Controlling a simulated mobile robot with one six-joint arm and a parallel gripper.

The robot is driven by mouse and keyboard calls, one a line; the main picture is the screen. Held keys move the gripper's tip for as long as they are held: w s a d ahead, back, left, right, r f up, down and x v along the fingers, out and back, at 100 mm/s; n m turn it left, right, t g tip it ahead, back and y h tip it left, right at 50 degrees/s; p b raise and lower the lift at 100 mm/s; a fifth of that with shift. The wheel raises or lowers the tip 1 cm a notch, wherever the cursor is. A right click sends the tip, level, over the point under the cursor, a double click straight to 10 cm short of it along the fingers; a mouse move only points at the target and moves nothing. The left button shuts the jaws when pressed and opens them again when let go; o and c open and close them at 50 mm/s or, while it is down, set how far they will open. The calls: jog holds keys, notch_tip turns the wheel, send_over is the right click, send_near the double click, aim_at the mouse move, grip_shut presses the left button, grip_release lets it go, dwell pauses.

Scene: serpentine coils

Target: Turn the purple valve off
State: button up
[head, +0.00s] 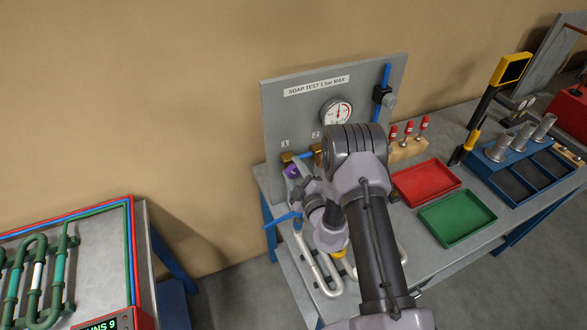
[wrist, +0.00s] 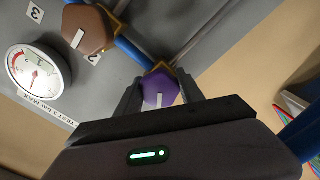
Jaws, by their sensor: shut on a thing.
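The purple valve (wrist: 159,89) is a faceted knob with a white pointer mark, on a brass fitting of the grey panel (head: 285,100). In the head view the purple valve (head: 292,171) shows at the panel's lower left, below the label 1. My gripper (wrist: 163,96) is shut on the purple valve, with one dark finger on each side of it. In the wrist view the white mark points down and slightly left, toward my gripper's body. In the head view my arm hides part of the panel, and the fingers are hard to make out.
A brown knob (wrist: 88,30) sits beside the purple valve, joined by a blue pipe (wrist: 133,52). A pressure gauge (head: 336,112) is on the panel. A red tray (head: 425,181) and a green tray (head: 456,218) lie on the bench to the right. Bent metal tubes (head: 322,278) lie at the bench's left.

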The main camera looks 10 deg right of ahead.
jog(key=m, duration=0.4)
jog(key=shift+p, duration=0.35)
jog(key=shift+f+m, duration=0.1)
jog(key=shift+m, duration=1.6)
jog(key=o, duration=1.4)
jog(key=shift+c, duration=0.2)
jog(key=s+d+b, duration=0.2)
jog(key=s+d, duration=0.1)
jog(key=s, duration=1.4)
jog(key=shift+d, duration=0.15)
